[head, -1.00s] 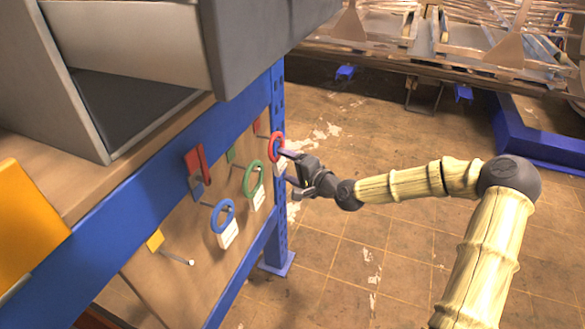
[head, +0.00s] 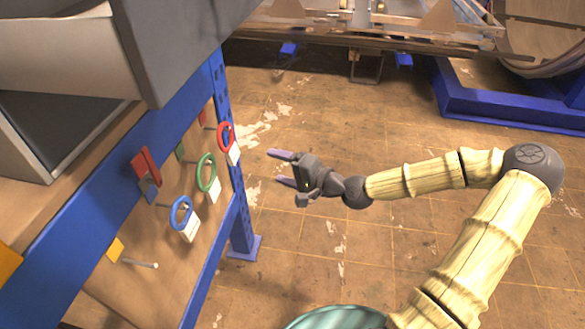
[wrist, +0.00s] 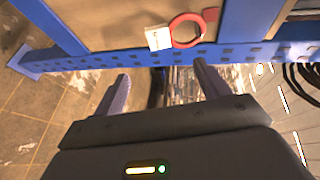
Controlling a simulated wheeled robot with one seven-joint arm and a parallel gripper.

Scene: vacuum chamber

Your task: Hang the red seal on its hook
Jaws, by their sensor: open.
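The red seal (head: 226,137), a ring with a white tag, hangs on the board at its far end, by the blue post and near a small red marker (head: 204,116). It also shows in the wrist view (wrist: 186,30), at the top, with its white tag (wrist: 158,38) to the left. My gripper (head: 279,168) is open and empty, to the right of the red seal and apart from it. In the wrist view the two fingertips (wrist: 160,72) are spread below the seal with nothing between them. The seal's hook is mostly hidden by the ring.
A green seal (head: 206,172) and a blue seal (head: 181,213) hang nearer on the board. A bare hook (head: 140,263) sits by a yellow marker (head: 116,250). A blue beam (head: 120,165) and post (head: 240,215) frame the board. The floor right of the board is open.

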